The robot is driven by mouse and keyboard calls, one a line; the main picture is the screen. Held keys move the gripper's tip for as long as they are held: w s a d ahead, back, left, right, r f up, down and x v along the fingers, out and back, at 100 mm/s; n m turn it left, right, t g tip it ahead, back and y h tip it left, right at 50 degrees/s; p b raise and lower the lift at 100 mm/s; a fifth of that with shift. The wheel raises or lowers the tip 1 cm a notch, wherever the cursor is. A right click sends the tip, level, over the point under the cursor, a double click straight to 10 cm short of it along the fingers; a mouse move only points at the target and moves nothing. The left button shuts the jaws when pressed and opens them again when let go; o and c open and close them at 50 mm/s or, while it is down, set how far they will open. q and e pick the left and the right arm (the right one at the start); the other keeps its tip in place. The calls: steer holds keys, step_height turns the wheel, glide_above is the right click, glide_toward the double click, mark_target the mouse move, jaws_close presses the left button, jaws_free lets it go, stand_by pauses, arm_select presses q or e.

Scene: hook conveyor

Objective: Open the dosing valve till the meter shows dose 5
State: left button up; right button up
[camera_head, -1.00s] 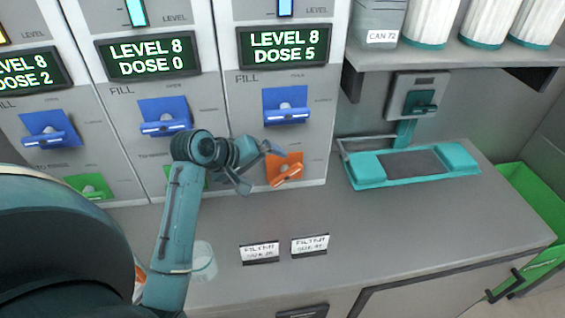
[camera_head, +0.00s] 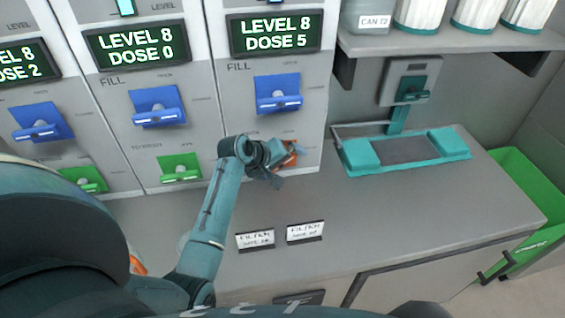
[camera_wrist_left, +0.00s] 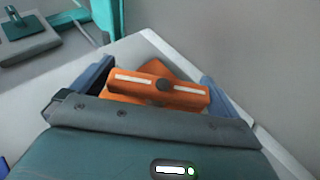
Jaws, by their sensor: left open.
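The right-hand meter (camera_head: 275,33) reads LEVEL 8, DOSE 5. Below it are a blue valve lever (camera_head: 278,95) and the orange valve (camera_head: 292,145), which my left gripper mostly hides in the head view. My left gripper (camera_head: 287,163) is at the orange valve. In the left wrist view the orange valve handle (camera_wrist_left: 185,95), with white strips and a dark centre hub, lies between the two open fingers. A gap shows between the handle and the right finger; I cannot tell whether the left finger touches it. My right gripper is not in view.
The neighbouring meter (camera_head: 137,45) reads LEVEL 8, DOSE 0, above a blue lever (camera_head: 157,107) and a green valve (camera_head: 180,167). A teal-edged tray (camera_head: 361,155) stands on the counter at right. Two small labels (camera_head: 305,232) stand on the counter in front. A green bin (camera_head: 525,190) is far right.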

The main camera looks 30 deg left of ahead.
arm_select(q)
steer(key=shift+c, duration=0.6)
steer(key=c, duration=0.6)
steer(key=shift+a+m+g+y, duration=0.1)
steer(key=shift+m+g+y, duration=0.2)
steer(key=shift+g+y, duration=0.8)
steer(key=shift+s+a+f+m+g+y, duration=0.1)
steer(key=shift+m+g+y, duration=0.1)
steer(key=shift+g+y, duration=0.45)
steer(key=shift+s+a+m+g+y, duration=0.1)
steer(key=shift+m+g+y, duration=0.1)
steer(key=shift+g+y, duration=0.45)
steer(key=shift+y, duration=0.3)
steer(key=o, duration=0.7)
